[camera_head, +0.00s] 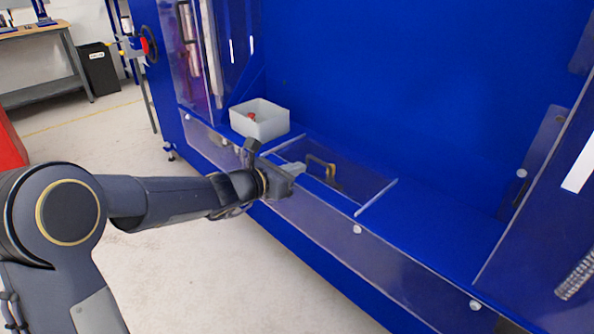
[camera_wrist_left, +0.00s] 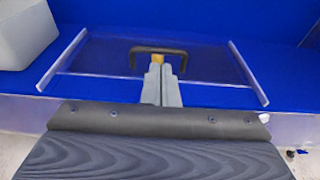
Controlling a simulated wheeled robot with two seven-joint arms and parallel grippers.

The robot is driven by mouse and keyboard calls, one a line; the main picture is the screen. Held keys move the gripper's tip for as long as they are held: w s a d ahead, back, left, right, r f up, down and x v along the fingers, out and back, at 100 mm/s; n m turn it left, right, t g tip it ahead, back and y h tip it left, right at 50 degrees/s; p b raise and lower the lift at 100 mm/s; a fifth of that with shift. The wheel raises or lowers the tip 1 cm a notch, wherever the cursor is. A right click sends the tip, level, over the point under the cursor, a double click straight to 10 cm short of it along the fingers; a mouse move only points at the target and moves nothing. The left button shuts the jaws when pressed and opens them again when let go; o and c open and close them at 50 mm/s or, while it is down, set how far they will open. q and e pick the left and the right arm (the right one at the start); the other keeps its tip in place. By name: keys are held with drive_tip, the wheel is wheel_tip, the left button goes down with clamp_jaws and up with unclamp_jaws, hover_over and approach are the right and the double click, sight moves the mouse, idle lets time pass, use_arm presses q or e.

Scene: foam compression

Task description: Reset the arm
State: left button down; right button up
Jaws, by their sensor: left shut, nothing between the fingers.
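My left arm comes in from the left in the head view. Its gripper (camera_head: 297,168) is over the front edge of the blue machine, shut and empty. In the left wrist view the two grey fingers (camera_wrist_left: 161,84) are together, pointing at a clear panel (camera_wrist_left: 205,65) with a dark handle (camera_wrist_left: 185,54). The handle also shows in the head view (camera_head: 329,164), just beyond the fingertips. A small yellowish piece shows at the fingertips in the wrist view; whether they touch the handle is not clear. My right gripper is not in view.
A white box (camera_head: 270,122) with a small red item (camera_head: 251,115) stands on the blue ledge (camera_head: 415,222) left of the panel. Clear guards line the machine front. A workbench (camera_head: 40,65) and black bin (camera_head: 99,70) stand far left. The floor in front is clear.

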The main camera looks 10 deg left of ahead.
use_arm(q)
drive_tip(key=v, duration=0.9)
drive_tip(key=s+d+r+m+g, duration=0.1)
drive_tip(key=s+m+g, duration=0.4)
drive_tip(key=s+m, duration=1.1)
drive_tip(key=s+a+f+m+g+y, duration=0.1)
drive_tip(key=s+a+f+m+y, duration=0.3)
drive_tip(key=s, duration=0.3)
drive_tip(key=s+a+f+m+g+y, duration=0.1)
drive_tip(key=s+a+f+m+y, duration=0.2)
drive_tip(key=s+m, duration=0.35)
wheel_tip(320, 180, up, 18)
drive_tip(key=h+p, duration=0.1)
drive_tip(key=p, duration=1.9)
drive_tip(key=shift+s+f, duration=0.15)
drive_tip(key=shift+s, duration=0.15)
